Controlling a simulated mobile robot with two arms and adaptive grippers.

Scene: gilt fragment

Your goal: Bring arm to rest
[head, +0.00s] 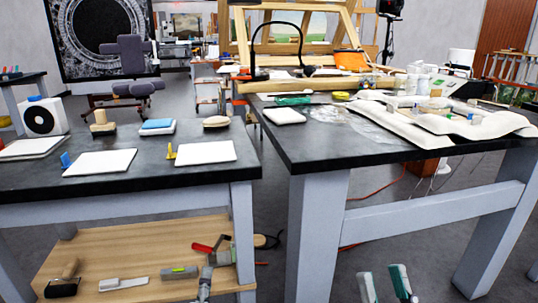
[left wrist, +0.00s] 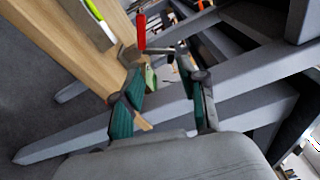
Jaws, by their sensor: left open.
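My left gripper (head: 213,266) is low at the right end of the wooden lower shelf (head: 135,258), under the left table. In the left wrist view its two teal-padded fingers (left wrist: 165,92) are spread apart with nothing held between them. A tool with a red handle (left wrist: 141,30) lies just past the fingertips; whether they touch it I cannot tell. It also shows on the shelf in the head view (head: 203,248). My right gripper (head: 385,283) is low at the bottom edge, right of the middle. Its teal fingers are apart and nothing shows between them.
The left table (head: 50,180) and right table (head: 320,155) stand with a narrow gap between them. Grey legs and beams (head: 435,212) are close to both grippers. A roller (head: 64,280) and a brush (head: 123,284) lie on the shelf. Red cable runs along the floor.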

